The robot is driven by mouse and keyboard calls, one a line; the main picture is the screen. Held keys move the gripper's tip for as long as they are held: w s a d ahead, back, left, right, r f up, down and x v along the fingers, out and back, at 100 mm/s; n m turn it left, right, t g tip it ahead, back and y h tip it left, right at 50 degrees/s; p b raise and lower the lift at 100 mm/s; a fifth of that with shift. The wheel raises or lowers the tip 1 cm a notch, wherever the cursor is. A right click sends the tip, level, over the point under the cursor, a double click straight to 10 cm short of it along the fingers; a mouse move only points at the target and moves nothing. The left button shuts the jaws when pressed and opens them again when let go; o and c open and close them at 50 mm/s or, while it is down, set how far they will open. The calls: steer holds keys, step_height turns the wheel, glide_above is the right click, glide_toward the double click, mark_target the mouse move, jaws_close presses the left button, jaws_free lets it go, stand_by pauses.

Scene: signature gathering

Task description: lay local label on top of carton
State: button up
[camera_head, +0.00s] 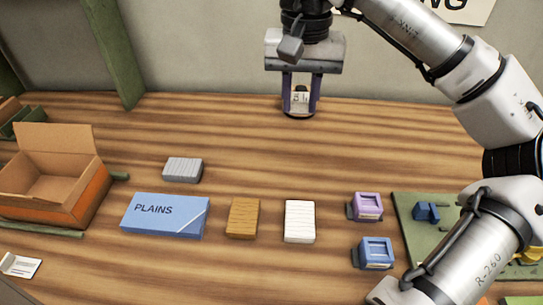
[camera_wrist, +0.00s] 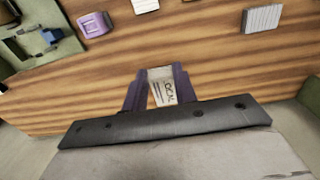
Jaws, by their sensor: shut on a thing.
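My gripper (camera_head: 301,101) is raised above the back part of the wooden table. It is shut on a small whitish label, the local label (camera_head: 300,99). In the wrist view the label (camera_wrist: 162,88) sits between the two dark fingers (camera_wrist: 158,90), with dark lettering partly readable. An open orange-brown carton (camera_head: 62,195) stands at the left of the table with its flaps up, well to the left of my gripper. The carton is out of the wrist view.
A blue PLAINS box (camera_head: 165,216), a grey block (camera_head: 183,170), a brown block (camera_head: 243,218) and a white block (camera_head: 299,222) lie mid-table. Purple (camera_head: 367,207) and blue (camera_head: 375,253) stamp-like items stand right, beside a green mat (camera_head: 411,228). A white card (camera_head: 20,265) lies front left.

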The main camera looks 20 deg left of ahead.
mark_target(293, 185)
steer(key=shift+w+f, duration=0.15)
steer(key=shift+w, duration=0.05)
step_height(293, 185, down, 19)
steer(key=shift+s+p, duration=0.1)
steer(key=shift+p, duration=1.15)
steer(key=shift+f, duration=0.3)
steer(key=shift+f+b, duration=0.2)
steer(key=shift+b, duration=0.15)
steer(key=o, duration=0.9)
steer(key=shift+r, duration=0.1)
steer(key=shift+o, duration=0.2)
